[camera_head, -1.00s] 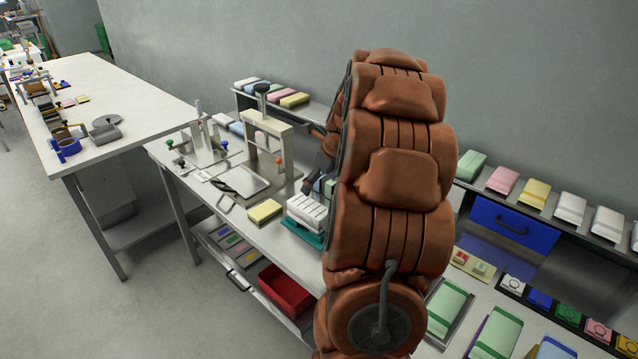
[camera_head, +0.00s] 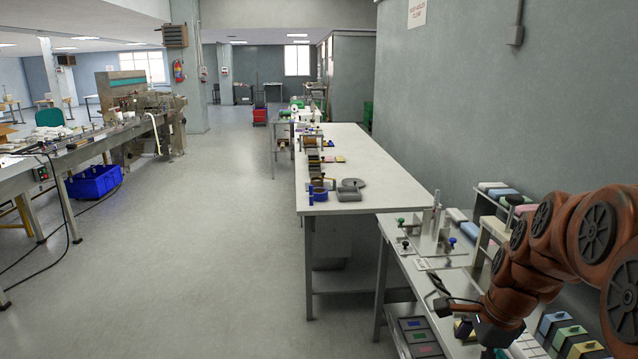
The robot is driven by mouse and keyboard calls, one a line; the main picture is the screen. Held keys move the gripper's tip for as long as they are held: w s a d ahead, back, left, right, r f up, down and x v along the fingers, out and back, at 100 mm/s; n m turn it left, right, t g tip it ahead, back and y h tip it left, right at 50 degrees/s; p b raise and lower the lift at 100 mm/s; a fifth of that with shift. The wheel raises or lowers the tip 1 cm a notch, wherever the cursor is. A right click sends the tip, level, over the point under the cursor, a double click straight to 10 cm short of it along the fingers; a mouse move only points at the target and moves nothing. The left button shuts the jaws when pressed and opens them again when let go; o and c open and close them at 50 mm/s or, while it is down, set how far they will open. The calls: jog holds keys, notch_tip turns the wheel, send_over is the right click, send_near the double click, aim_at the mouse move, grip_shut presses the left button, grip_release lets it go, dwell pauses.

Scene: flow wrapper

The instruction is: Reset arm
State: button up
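My arm's brown links fill the lower right of the head camera view, reaching over the right-hand workbench (camera_head: 455,318). The dark end of the arm, where my gripper (camera_head: 488,335) sits, is low over the bench near the picture's bottom edge. Its fingers cannot be made out, so I cannot tell whether it is open, shut or holding something.
A long white table (camera_head: 365,175) stands beyond the bench, with tape rolls and small tools along its left edge. A conveyor machine (camera_head: 130,115) and a blue crate (camera_head: 95,182) are at the left. The grey floor (camera_head: 200,270) between is clear.

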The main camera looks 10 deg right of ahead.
jog(key=s+a+n+g, duration=0.1)
jog(key=s+a+n, duration=0.6)
jog(key=s+n, duration=0.3)
jog(key=s+a+f+n+g+h, duration=0.1)
jog(key=s+a+n+g, duration=0.1)
jog(key=s+a+n, duration=0.4)
jog(key=s+n, duration=0.4)
jog(key=s, duration=0.1)
jog(key=shift+s+a+f+n+g+h, duration=0.15)
jog(key=shift+a+f+n+g+h, duration=0.15)
jog(key=shift+a, duration=0.05)
jog(key=shift+c, duration=0.3)
